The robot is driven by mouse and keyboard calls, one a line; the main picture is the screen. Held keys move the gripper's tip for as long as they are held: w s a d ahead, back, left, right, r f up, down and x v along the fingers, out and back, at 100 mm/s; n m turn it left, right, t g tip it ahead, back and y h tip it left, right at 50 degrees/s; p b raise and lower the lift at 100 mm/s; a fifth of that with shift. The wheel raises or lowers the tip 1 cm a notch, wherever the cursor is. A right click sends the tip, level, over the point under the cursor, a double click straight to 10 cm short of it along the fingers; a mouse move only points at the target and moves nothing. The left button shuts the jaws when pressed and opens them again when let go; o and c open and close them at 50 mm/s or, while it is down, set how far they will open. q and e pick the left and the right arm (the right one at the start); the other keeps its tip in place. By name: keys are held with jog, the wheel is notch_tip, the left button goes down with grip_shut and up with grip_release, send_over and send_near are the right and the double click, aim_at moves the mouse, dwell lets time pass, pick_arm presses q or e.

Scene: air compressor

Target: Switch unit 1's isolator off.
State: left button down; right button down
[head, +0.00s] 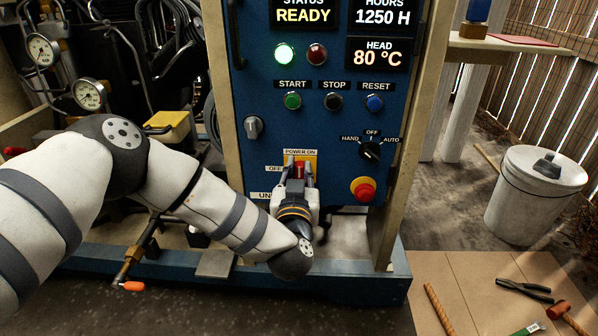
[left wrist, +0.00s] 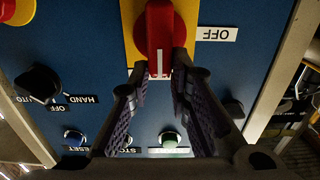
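The isolator's red handle (head: 299,168) sits on a yellow plate low on the blue panel. It stands upright, toward the POWER ON label (head: 300,152); the OFF label (head: 273,169) is to its left. My left gripper (head: 300,174) reaches up to it from below. In the left wrist view, which is upside down, the red handle (left wrist: 160,30) has a white mark. The left gripper's fingertips (left wrist: 162,72) lie against both sides of the handle, with no clear gap. The UNIT label is partly hidden by the gripper. My right gripper is not in view.
A red emergency-stop button (head: 364,190) and a HAND-OFF-AUTO selector (head: 370,150) are right of the isolator. Start, stop and reset buttons (head: 333,101) are above. The frame post (head: 408,150) borders the panel. A white bucket (head: 532,205) and tools stand or lie right.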

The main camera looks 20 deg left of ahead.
pick_arm(q)
jog(key=shift+a+n, duration=0.1)
jog(key=shift+n, duration=0.2)
jog(key=shift+s+a+f+n+p, duration=0.15)
jog(key=shift+a+f+n+p, duration=0.3)
jog(key=shift+n, duration=2.4)
jog(key=shift+s+a+f+n+p, duration=0.25)
jog(key=shift+f+n, duration=0.3)
jog(key=shift+n, duration=2.35)
jog(key=shift+s+a+f+n+p, duration=0.1)
jog(key=shift+a+f+n+p, duration=0.3)
jog(key=shift+n, duration=2.45)
jog(key=shift+w+f, duration=0.1)
jog(key=c, duration=1.5)
grip_release()
jog(key=shift+a, duration=0.1)
